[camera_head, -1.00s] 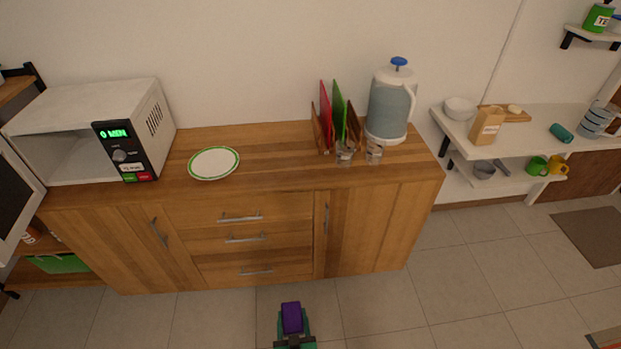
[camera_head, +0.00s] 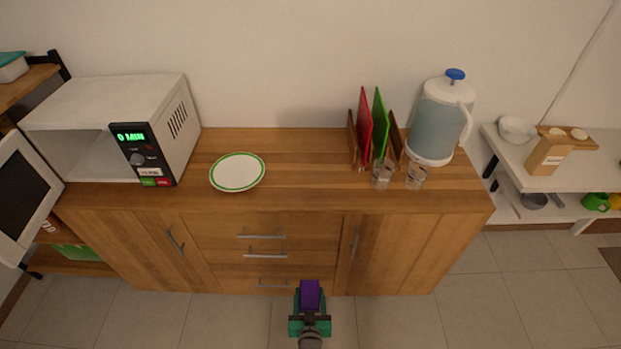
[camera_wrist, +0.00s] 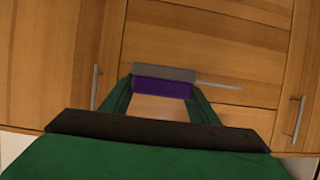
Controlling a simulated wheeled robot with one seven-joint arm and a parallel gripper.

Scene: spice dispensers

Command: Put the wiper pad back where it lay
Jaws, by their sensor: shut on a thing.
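My gripper (camera_head: 309,317) is at the bottom of the head view, in front of the drawers of the wooden cabinet (camera_head: 215,226). It is shut on the wiper pad (camera_head: 310,294), a purple block. In the wrist view the pad (camera_wrist: 162,88) lies across between the green fingers, with a grey layer along its far side. The pad is held in the air, below the level of the cabinet top and apart from it.
On the cabinet top stand an open microwave (camera_head: 110,125), a green-rimmed plate (camera_head: 237,188), a rack with red and green boards (camera_head: 379,125), two glasses (camera_head: 382,174) and a water dispenser (camera_head: 437,125). The wood between plate and rack is bare. A white shelf (camera_head: 500,160) stands at the right.

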